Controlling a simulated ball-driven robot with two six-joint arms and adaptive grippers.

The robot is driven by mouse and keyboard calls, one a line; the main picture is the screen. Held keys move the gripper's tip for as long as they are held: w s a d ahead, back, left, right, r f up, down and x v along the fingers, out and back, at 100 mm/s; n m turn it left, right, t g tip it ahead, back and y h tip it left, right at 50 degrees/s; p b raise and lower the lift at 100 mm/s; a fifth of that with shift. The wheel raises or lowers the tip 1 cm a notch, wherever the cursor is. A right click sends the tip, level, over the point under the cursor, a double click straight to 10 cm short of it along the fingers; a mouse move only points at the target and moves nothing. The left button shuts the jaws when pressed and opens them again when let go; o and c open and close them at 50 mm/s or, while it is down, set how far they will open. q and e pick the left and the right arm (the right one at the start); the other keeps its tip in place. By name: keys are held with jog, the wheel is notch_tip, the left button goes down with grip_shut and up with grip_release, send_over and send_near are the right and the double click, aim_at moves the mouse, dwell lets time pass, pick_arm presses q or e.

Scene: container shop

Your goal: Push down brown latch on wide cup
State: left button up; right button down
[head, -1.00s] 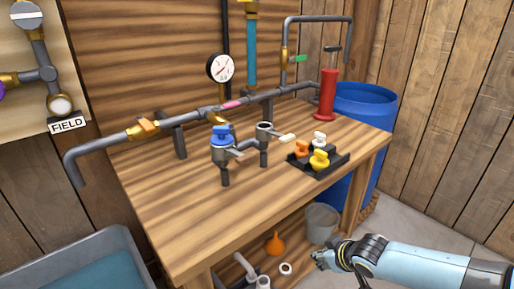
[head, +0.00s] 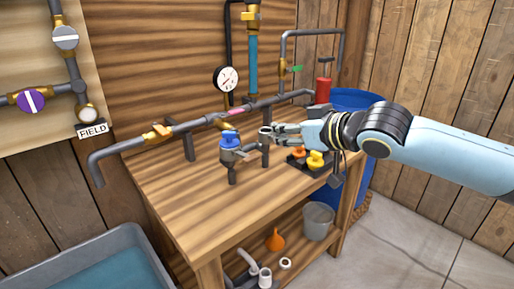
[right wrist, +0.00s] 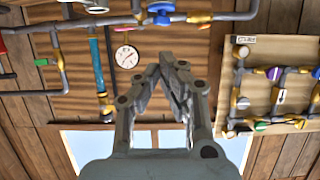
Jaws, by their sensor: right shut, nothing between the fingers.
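Two grey cups stand on posts on the bench. The wider one (head: 228,155) holds a blue-topped plug (head: 230,139) and has a greyish lever at its right side; I cannot make out a brown latch on it. The narrower one (head: 265,133) stands to its right, its pale latch now hidden by my right gripper. My right gripper (head: 277,136) is shut and empty, its tips beside the narrower cup in the head view; contact cannot be told. In the right wrist view the fingers (right wrist: 168,65) come together, with no cup clearly between them. My left gripper is not in view.
A dark tray with orange and yellow plugs (head: 315,159) sits under my right arm. A grey pipe (head: 205,121) with valves and a gauge (head: 227,79) runs behind the cups. The front left of the bench (head: 185,210) is clear.

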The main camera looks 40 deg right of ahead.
jog(key=b, duration=0.2)
send_over(254, 158)
notch_tip(254, 158, down, 4)
jog(key=shift+w+r, duration=0.1)
jog(key=shift+r, duration=0.05)
jog(key=f, duration=0.2)
jog(key=shift+s+d+f, duration=0.1)
jog(key=shift+s+f, duration=0.15)
jog(key=shift+f, duration=0.1)
jog(key=shift+s+f, duration=0.1)
jog(key=shift+f, duration=0.5)
